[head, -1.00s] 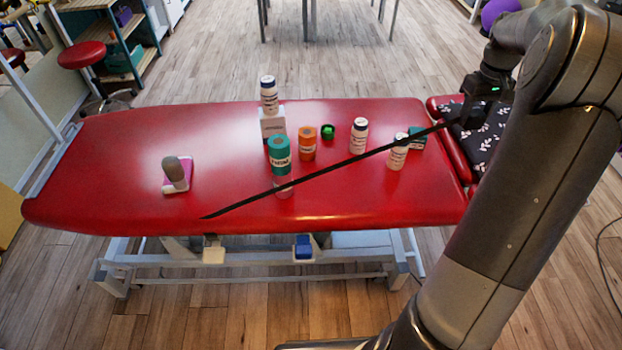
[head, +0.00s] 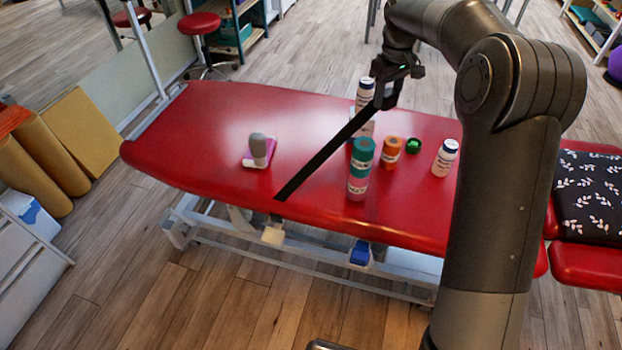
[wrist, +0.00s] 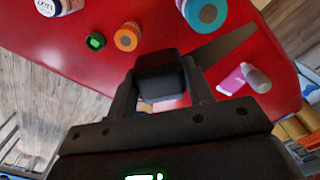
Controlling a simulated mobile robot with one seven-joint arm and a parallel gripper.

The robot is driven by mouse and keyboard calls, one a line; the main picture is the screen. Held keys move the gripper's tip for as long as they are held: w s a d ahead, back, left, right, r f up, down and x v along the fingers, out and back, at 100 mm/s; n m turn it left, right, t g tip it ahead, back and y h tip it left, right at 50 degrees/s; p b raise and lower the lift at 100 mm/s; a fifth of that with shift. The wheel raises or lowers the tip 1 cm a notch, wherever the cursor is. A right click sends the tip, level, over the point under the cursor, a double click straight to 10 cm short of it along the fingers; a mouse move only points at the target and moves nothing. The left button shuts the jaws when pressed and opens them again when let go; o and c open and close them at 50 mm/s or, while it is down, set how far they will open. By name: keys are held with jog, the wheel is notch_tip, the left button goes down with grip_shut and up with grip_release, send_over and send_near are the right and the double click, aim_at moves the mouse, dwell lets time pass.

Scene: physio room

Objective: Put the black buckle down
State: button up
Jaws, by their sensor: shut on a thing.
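My gripper (head: 385,98) is above the red treatment table (head: 215,125), near its back middle in the head view. It is shut on the black buckle, a dark block (wrist: 160,76) between the fingers in the wrist view. A long flat black strap (head: 325,153) slopes from my gripper down to the left, towards the table's front edge. The strap also shows in the wrist view (wrist: 225,45). I cannot tell whether its far end touches the table. In the head view the buckle is mostly hidden by my gripper.
A white bottle (head: 364,92) stands close by my gripper. A teal-topped bottle (head: 360,165), an orange jar (head: 390,150), a green item (head: 413,145) and another white bottle (head: 444,158) stand to the right. A pink-based object (head: 259,152) is left of the strap. The table's left part is bare.

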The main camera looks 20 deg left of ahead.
jog(key=s+a+n, duration=0.2)
jog(key=s+a, duration=0.1)
jog(key=a, duration=0.7)
jog(key=s+a+n, duration=0.1)
jog(key=s+a, duration=0.2)
jog(key=a, duration=0.6)
notch_tip(320, 180, down, 25)
jog(key=shift+a+r, duration=0.1)
jog(key=shift+f, duration=2.1)
jog(key=o, duration=1)
jog(key=shift+f, duration=0.1)
jog(key=shift+o, duration=0.2)
